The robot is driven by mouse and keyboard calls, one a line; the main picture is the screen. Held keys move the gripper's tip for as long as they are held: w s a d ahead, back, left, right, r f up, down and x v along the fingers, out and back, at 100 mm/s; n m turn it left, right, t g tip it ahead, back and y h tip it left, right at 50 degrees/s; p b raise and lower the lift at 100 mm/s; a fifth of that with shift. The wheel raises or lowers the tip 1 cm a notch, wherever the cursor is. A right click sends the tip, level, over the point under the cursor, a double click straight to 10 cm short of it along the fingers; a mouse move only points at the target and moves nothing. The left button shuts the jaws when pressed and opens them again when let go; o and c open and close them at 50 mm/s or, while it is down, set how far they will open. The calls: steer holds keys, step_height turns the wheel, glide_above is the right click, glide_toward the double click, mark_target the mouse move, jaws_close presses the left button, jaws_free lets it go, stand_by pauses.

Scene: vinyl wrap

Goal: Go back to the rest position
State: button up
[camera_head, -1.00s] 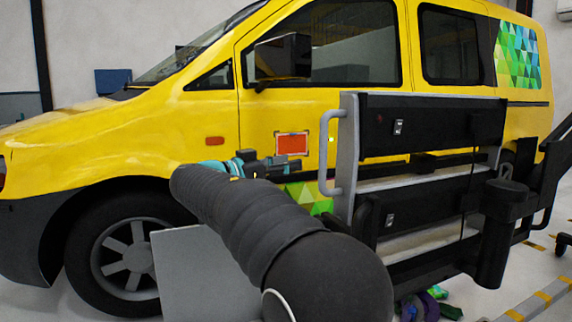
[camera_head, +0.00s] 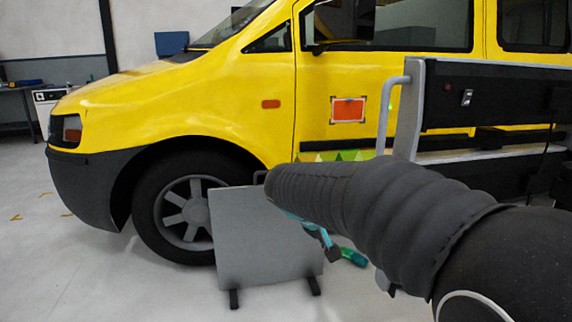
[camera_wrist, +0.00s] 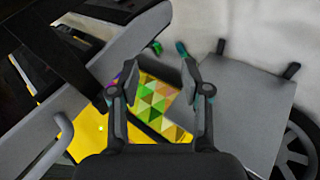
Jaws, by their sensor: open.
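My gripper (camera_wrist: 157,64) is open and empty in the wrist view, its two dark fingers spread apart. Behind and between the fingers are the yellow van side and a triangle-patterned vinyl piece (camera_wrist: 160,105). In the head view my dark sleeved arm comes in from the lower right and hides most of the gripper. Only a small dark and teal part (camera_head: 322,238) shows below the arm, in front of the grey board's right edge. The yellow van (camera_head: 190,105) stands behind, with an orange rectangle (camera_head: 348,110) framed on its door.
A grey board (camera_head: 262,245) on short feet stands by the front wheel (camera_head: 185,210); it also shows in the wrist view (camera_wrist: 240,110). A black and grey cart (camera_head: 480,95) with a handle stands close at right. The floor at left is open.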

steer(key=s+f+y+p, duration=0.2)
steer(key=s+y+p, duration=0.3)
steer(key=s, duration=1.5)
steer(key=s+d+r+m+t+y+p, duration=0.1)
steer(key=s+d+r+y+p, duration=0.1)
steer(key=s+r, duration=0.3)
steer(key=shift+s+d+m, duration=0.4)
steer(key=shift+s+d, duration=0.25)
steer(key=shift+s, duration=0.2)
